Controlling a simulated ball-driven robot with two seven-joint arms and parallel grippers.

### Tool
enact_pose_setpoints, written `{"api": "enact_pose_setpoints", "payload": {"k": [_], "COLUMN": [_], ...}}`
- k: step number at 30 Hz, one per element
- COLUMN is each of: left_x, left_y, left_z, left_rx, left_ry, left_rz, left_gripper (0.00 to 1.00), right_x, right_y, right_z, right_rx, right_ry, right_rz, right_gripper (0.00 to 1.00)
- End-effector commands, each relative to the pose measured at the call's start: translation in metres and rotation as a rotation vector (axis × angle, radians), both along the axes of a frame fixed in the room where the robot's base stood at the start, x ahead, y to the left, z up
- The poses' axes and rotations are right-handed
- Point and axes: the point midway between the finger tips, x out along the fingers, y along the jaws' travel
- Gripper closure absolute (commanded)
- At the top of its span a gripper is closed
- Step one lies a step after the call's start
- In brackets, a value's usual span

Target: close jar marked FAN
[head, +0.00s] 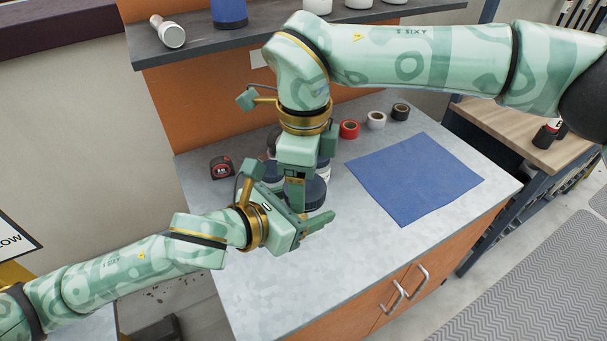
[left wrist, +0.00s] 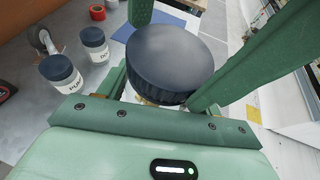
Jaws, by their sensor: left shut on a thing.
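A jar with a wide dark ribbed lid (left wrist: 170,55) is between the fingers of my left gripper (head: 310,214) in the left wrist view. Only a sliver of its pale body shows and no label is visible. In the head view its dark lid (head: 315,193) is partly behind the grippers. My left gripper is shut on this jar from the front left. My right gripper (head: 298,200) points down right at the lid from above; its fingertips are mostly hidden, so I cannot tell whether they touch it. The lid lies over the jar; I cannot tell how tightly it sits.
Other dark-lidded jars (left wrist: 62,76) stand close behind. A tape measure (head: 221,167) lies to the left. Tape rolls (head: 376,120) sit at the back. A blue mat (head: 415,178) lies on the right, empty. The grey worktop (head: 250,290) is clear in front.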

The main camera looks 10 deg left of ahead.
Motion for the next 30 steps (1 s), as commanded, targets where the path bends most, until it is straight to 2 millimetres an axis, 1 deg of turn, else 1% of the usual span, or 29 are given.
{"api": "enact_pose_setpoints", "payload": {"k": [1, 15, 19, 25, 27, 30], "left_x": [0.002, 0.004, 0.004, 0.003, 0.003, 0.002], "left_y": [0.001, 0.002, 0.003, 0.002, 0.002, 0.002], "left_z": [0.001, 0.001, 0.000, -0.001, 0.000, 0.000], "left_rx": [0.002, 0.003, 0.004, 0.005, 0.004, 0.003], "left_ry": [-0.003, -0.005, -0.004, -0.002, -0.002, -0.003], "left_rz": [0.005, 0.010, 0.011, 0.009, 0.008, 0.007], "left_gripper": [0.99, 0.99, 0.99, 0.99, 0.99, 0.99], "right_x": [-0.005, -0.007, -0.007, -0.005, -0.005, -0.005], "right_y": [0.002, 0.003, 0.003, 0.003, 0.002, 0.002], "right_z": [0.000, 0.001, 0.013, 0.040, 0.044, 0.045], "right_rx": [0.000, -0.001, 0.000, 0.001, 0.000, 0.000], "right_ry": [0.011, 0.017, 0.013, 0.010, 0.011, 0.011], "right_rz": [0.007, 0.011, 0.012, 0.010, 0.009, 0.008], "right_gripper": [0.19, 0.19, 0.19, 0.19, 0.19, 0.19]}}
